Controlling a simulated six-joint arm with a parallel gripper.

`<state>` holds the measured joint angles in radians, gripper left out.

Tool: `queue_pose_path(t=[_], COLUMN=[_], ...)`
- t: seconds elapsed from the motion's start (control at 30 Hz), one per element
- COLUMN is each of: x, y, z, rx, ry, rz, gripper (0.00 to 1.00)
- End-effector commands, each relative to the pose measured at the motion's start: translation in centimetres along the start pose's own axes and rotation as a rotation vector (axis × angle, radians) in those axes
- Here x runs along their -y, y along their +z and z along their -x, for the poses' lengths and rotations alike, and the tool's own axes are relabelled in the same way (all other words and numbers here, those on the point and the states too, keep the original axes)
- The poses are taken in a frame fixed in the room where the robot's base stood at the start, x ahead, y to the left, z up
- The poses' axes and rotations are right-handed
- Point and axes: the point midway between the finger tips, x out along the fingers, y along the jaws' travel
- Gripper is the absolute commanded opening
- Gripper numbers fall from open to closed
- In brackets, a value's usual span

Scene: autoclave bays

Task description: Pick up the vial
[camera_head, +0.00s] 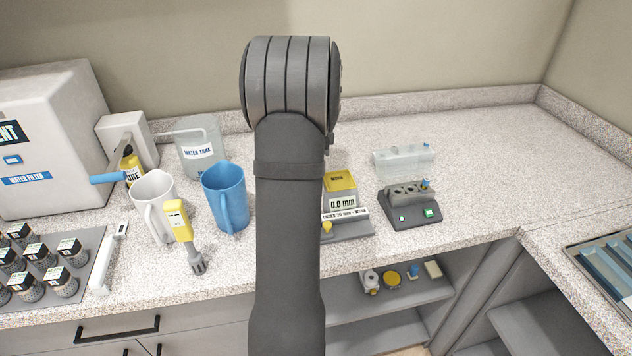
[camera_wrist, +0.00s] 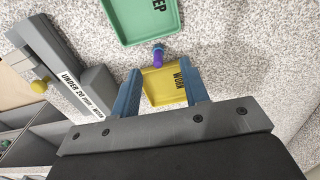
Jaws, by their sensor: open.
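A small purple vial with a blue end (camera_wrist: 158,54) shows in the wrist view, at the edge of the yellow tray marked WORK (camera_wrist: 160,88), on the side towards the green tray (camera_wrist: 140,18). I cannot tell whether it stands or lies. My gripper (camera_wrist: 160,68) is open, with its two blue fingers apart over the yellow tray and nothing held between them. The vial appears just beyond the fingertips, roughly centred between them. In the head view the yellow tray (camera_head: 340,180) is partly in sight, while my arm hides the gripper and the purple vial.
In the head view, a blue jug (camera_head: 225,198) and white jug (camera_head: 153,196) stand left of my arm.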

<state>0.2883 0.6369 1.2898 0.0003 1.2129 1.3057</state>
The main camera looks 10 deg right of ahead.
Motion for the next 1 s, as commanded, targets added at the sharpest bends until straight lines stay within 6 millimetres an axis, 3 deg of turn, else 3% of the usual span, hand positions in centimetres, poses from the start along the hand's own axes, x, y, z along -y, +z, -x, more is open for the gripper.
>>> queue_pose_path(t=[0.3,0.6,0.63,0.83,1.0], x=[-0.3,-0.3,-0.3,-0.3,-0.3], y=[0.1,0.1,0.1,0.1,0.1], z=[-4.4,-5.1,-5.1,-5.0,-5.0], rx=[0.001,0.0,0.0,0.0,0.0], ry=[0.003,0.001,0.001,0.001,0.001], rz=[0.0,0.0,0.0,0.0,0.0], gripper=[0.41,0.41,0.39,0.0,0.0])
